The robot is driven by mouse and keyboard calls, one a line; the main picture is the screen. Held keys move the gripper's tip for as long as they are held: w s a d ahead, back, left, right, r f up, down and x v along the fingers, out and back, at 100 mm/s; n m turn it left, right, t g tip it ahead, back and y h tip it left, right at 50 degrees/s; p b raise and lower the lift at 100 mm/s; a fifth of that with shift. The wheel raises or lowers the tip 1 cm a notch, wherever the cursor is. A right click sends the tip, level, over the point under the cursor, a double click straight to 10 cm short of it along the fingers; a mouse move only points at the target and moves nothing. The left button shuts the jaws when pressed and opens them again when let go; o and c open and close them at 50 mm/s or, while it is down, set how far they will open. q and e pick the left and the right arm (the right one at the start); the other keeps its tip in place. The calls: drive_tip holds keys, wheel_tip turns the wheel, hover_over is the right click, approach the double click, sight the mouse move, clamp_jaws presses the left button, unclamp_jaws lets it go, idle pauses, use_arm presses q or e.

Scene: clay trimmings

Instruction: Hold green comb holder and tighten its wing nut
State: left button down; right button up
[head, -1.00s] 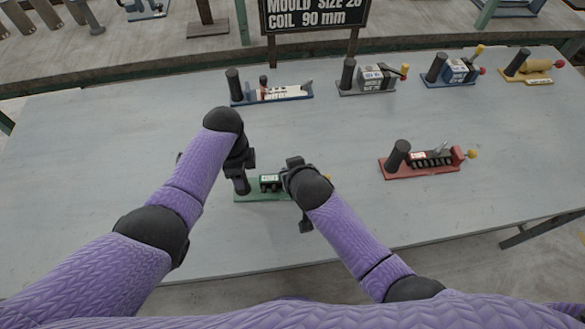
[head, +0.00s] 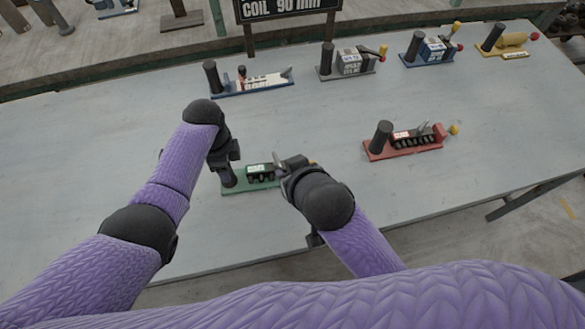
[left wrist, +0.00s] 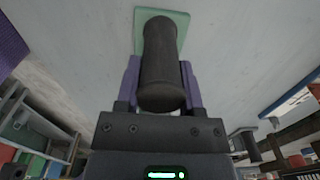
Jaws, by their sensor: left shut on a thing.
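The green comb holder (head: 248,187) lies on the near part of the table, with a dark upright handle at its left end and black teeth on its base. My left gripper (head: 228,168) is shut on that handle. In the left wrist view the dark handle (left wrist: 161,62) stands between the fingers of my left gripper (left wrist: 162,88), with the green base beyond it. The wing nut (head: 279,160), a small grey piece, shows beside my right gripper (head: 290,168). My right gripper is at the holder's right end and hides part of it. Its fingertips are not clear.
A red comb holder (head: 405,146) stands to the right. Along the back are a blue-and-white one (head: 250,84), a grey one (head: 345,68), a blue one (head: 430,50) and a yellow one (head: 503,46). A dark sign stands behind. The table's middle is clear.

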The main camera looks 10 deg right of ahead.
idle(0.3)
use_arm(q)
drive_tip(key=shift+c, duration=0.7)
unclamp_jaws()
drive_tip(key=shift+r, duration=0.1)
